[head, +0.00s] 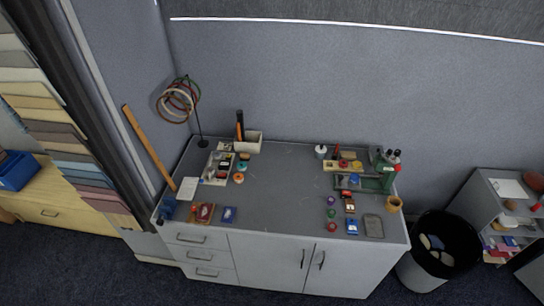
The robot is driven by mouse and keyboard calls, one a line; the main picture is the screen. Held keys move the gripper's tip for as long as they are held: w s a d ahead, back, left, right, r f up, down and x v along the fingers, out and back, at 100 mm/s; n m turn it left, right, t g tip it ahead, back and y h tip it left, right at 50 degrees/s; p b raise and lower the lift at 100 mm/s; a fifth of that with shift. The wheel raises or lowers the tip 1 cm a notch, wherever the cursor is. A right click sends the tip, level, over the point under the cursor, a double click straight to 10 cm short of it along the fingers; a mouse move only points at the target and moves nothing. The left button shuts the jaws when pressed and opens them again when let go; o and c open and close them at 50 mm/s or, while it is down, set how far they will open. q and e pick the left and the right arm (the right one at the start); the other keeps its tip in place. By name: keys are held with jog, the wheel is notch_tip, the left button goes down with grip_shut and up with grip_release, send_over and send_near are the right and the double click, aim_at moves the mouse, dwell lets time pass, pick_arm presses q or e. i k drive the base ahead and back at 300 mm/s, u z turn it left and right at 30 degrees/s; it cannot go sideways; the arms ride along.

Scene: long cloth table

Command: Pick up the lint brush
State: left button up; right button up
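The grey-topped cabinet (285,180) stands against the blue-grey partition and holds many small items. I cannot make out for certain which item is the lint brush. An upright black and orange item (239,125) stands at the white box (253,143) at the back left; its kind is unclear. A red and tan item (205,212) and a flat blue item (229,214) lie near the front left edge, too small to identify. Neither of my grippers shows in the head view.
A hoop stand (202,142) and a long wooden stick (149,147) are at the left. The top's middle is clear. A black bin (450,234) stands right.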

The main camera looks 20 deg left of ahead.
aim_at(243, 156)
jog(key=z, duration=1.25)
jog(key=i, duration=1.2)
jog(key=u, duration=2.05)
